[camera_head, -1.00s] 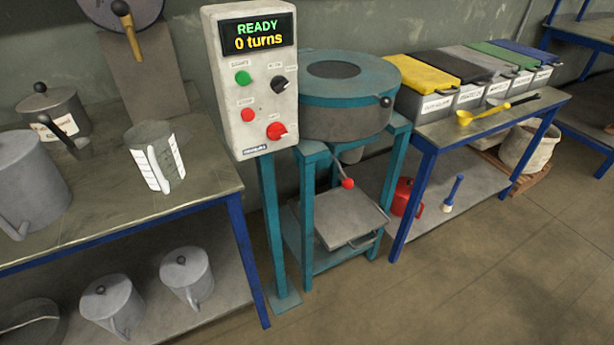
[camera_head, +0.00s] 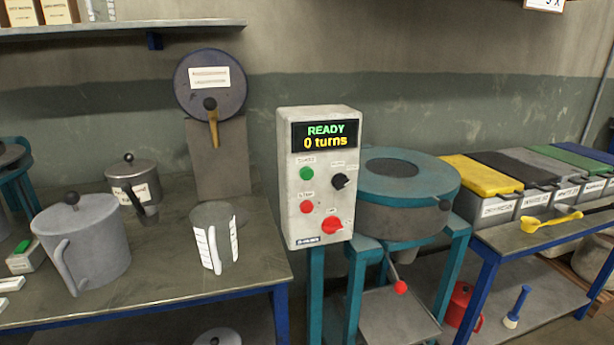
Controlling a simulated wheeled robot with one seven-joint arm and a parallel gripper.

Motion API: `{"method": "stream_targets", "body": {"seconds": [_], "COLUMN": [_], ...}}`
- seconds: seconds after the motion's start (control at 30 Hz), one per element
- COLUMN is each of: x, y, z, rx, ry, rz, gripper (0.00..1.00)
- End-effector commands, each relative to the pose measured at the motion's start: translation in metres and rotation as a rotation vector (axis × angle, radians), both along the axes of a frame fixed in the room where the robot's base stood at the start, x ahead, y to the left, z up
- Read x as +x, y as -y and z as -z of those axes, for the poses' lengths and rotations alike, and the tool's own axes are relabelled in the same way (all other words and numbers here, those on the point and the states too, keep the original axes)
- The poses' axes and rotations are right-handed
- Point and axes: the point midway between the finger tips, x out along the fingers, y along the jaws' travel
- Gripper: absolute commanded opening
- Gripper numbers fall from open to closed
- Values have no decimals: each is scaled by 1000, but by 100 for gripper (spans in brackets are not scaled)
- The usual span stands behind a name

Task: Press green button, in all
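The green button (camera_head: 306,173) is on the upper left of the front of a pale grey control box (camera_head: 292,228). The box's display (camera_head: 326,135) reads "READY" in green and "0 turns" in yellow. Below the green button is a red button (camera_head: 306,207). Nothing covers the panel. My gripper is not in view.
A teal round mixer (camera_head: 405,180) on a teal stand is right of the box. A grey table (camera_head: 150,290) on the left holds a measuring jug (camera_head: 214,238) and a grey pitcher (camera_head: 85,245). Lidded bins (camera_head: 485,205) stand on the right bench.

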Motion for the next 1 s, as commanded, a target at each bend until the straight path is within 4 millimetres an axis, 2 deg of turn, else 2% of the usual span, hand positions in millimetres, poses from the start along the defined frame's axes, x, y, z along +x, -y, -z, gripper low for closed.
{"method": "stream_targets", "body": {"seconds": [0.07, 0.4, 1.0], "x": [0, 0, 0], "y": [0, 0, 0], "z": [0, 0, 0], "rx": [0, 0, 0], "ry": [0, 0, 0], "rz": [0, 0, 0], "gripper": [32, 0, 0]}}
